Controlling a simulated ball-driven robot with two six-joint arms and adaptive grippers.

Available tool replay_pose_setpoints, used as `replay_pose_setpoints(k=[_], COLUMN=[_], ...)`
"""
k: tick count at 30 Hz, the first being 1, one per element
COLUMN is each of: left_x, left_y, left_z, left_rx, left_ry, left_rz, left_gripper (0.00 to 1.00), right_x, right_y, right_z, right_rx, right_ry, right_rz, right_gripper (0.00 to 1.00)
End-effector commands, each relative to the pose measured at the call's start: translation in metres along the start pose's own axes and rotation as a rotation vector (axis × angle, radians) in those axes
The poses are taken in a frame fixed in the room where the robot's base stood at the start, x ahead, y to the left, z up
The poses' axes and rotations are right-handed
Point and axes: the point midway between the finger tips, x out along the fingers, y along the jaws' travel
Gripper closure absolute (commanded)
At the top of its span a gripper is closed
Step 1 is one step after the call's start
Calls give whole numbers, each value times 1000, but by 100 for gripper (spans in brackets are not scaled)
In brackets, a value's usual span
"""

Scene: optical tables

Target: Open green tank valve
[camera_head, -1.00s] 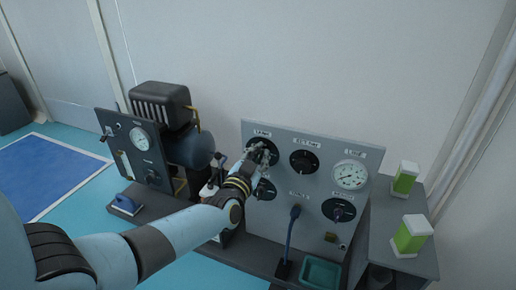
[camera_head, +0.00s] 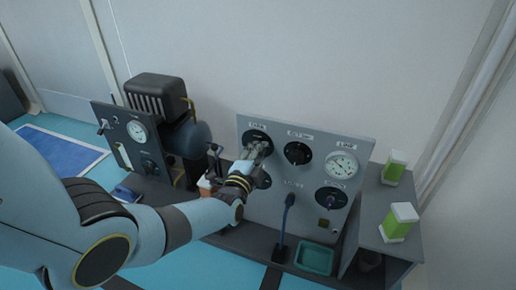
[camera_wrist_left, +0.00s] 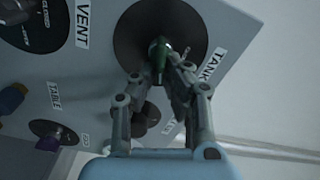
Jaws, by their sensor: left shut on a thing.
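The tank valve is a green knob (camera_wrist_left: 158,58) on a round black disc (camera_wrist_left: 185,25), beside a label reading TANK in the left wrist view. In the head view its black disc (camera_head: 257,137) is at the upper left of the grey panel (camera_head: 285,165), partly hidden by my gripper. My left gripper (camera_head: 256,152) is at this valve. In the left wrist view its fingers (camera_wrist_left: 162,75) are shut on the green knob. My right gripper is in neither view.
The panel also bears a second black dial (camera_head: 297,153), a round gauge (camera_head: 342,165) and a lower right dial (camera_head: 331,199). A blue lever (camera_head: 285,220) and a green tray (camera_head: 315,259) are below. A compressor (camera_head: 158,100) stands left. Green-and-white boxes (camera_head: 400,222) stand right.

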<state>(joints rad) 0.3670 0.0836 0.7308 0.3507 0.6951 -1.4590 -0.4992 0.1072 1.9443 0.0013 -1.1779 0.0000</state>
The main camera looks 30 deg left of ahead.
Motion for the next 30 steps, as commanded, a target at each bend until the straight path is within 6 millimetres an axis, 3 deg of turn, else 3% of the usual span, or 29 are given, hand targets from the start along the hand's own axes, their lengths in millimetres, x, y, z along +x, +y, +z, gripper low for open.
replay_pose_setpoints(k=[13,30], left_x=[-1,-2], left_y=[7,8], left_z=[1,1], left_rx=[263,317], left_ry=[-1,0], left_rz=[5,6], left_gripper=[100,100], right_x=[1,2], right_y=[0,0], right_z=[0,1], right_rx=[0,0], right_ry=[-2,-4], right_rz=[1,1], right_gripper=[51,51])
